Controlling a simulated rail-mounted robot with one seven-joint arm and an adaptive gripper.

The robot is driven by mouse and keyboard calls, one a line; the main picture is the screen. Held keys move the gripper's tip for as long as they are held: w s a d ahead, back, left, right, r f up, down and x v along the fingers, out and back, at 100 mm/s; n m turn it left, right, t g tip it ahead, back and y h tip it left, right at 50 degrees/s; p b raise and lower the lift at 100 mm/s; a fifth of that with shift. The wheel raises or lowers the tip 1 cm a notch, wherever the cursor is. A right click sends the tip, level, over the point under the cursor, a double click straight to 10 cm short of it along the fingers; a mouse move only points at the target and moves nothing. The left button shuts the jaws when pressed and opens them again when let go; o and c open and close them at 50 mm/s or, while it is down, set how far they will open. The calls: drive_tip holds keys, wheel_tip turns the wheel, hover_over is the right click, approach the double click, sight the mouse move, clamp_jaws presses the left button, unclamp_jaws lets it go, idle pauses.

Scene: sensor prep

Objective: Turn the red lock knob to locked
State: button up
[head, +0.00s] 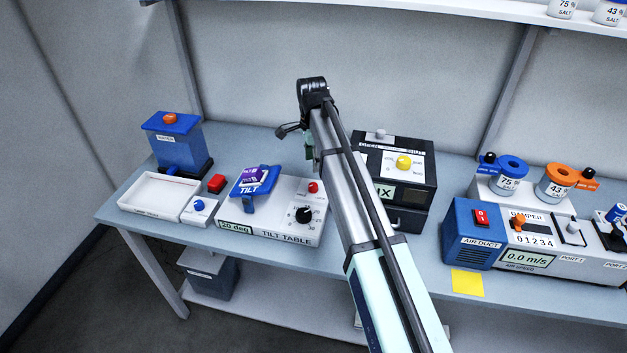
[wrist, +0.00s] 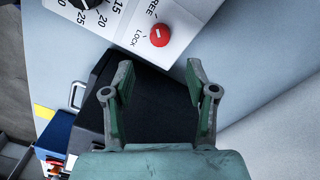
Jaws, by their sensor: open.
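The red lock knob (head: 313,187) is on the top right of the white tilt table unit (head: 268,233). In the wrist view the red knob (wrist: 160,35) lies between and just beyond my fingertips, apart from both. The labels FREE and LOCK are printed beside it. A small pale mark shows on the knob, but I cannot tell which label it points at. My gripper (wrist: 159,70) is open and empty, with one green-padded finger on each side. In the head view my gripper (head: 309,148) is small and partly hidden by my arm.
A black dial (head: 304,214) sits near the red knob on the same panel. A black box with a yellow knob (head: 404,162) stands to the right, partly behind my arm. The blue tilt platform (head: 262,186) is to the left. The blue air duct unit (head: 470,235) is farther right.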

sight(314, 185)
wheel_tip(314, 185, down, 9)
drive_tip(key=shift+s+f+p, duration=0.15)
drive_tip(key=shift+f+p, duration=0.05)
drive_tip(key=shift+p, duration=0.85)
drive_tip(key=shift+c, duration=0.3)
clamp_jaws()
